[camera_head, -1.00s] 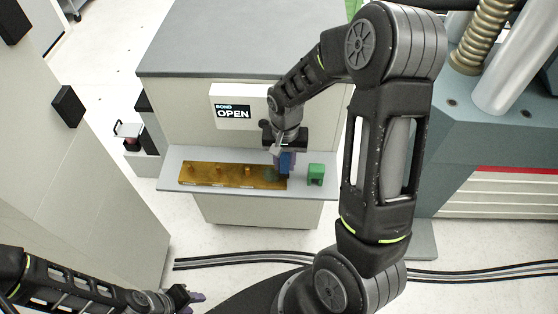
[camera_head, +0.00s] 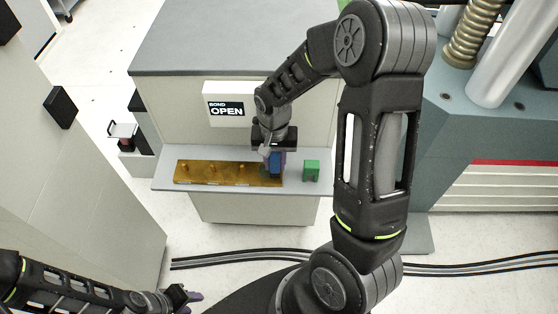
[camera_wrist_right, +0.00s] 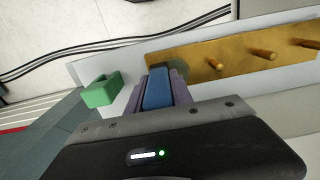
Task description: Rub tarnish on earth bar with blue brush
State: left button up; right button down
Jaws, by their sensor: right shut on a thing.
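The brass-coloured earth bar (camera_head: 212,173) lies on a pale shelf and has several pegs; it also shows in the right wrist view (camera_wrist_right: 235,52). A dull grey-green tarnish patch (camera_wrist_right: 178,73) is at the bar's end nearest the green block. My right gripper (camera_head: 275,165) is shut on the blue brush (camera_wrist_right: 158,90), over that end of the bar. The brush's tip is right by the patch; I cannot tell whether it touches. Purple fingers flank the brush. My left gripper (camera_head: 188,297) is low at the bottom left, far from the bar; its jaw state is unclear.
A green block-like holder (camera_head: 311,170) stands on the shelf (camera_head: 296,187) just right of the bar. A sign reading "BOND OPEN" (camera_head: 228,105) is on the cabinet face above. Dark cables (camera_head: 240,258) run across the floor. A large machine (camera_head: 490,130) stands at the right.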

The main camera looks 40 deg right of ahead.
jog(key=shift+w+a, duration=0.75)
jog(key=shift+a, duration=0.2)
jog(key=shift+w+a+b, duration=0.25)
jog(key=shift+w+a, duration=0.25)
jog(key=shift+a, duration=0.15)
jog(key=shift+w+a+b, duration=0.2)
jog(key=shift+w+a, duration=0.25)
jog(key=shift+a, duration=0.2)
jog(key=shift+w+a, duration=0.1)
jog(key=shift+r, duration=0.1)
jog(key=shift+s+d, duration=0.55)
jog(key=shift+d, duration=0.2)
jog(key=shift+s+d, duration=0.5)
jog(key=shift+d, duration=0.2)
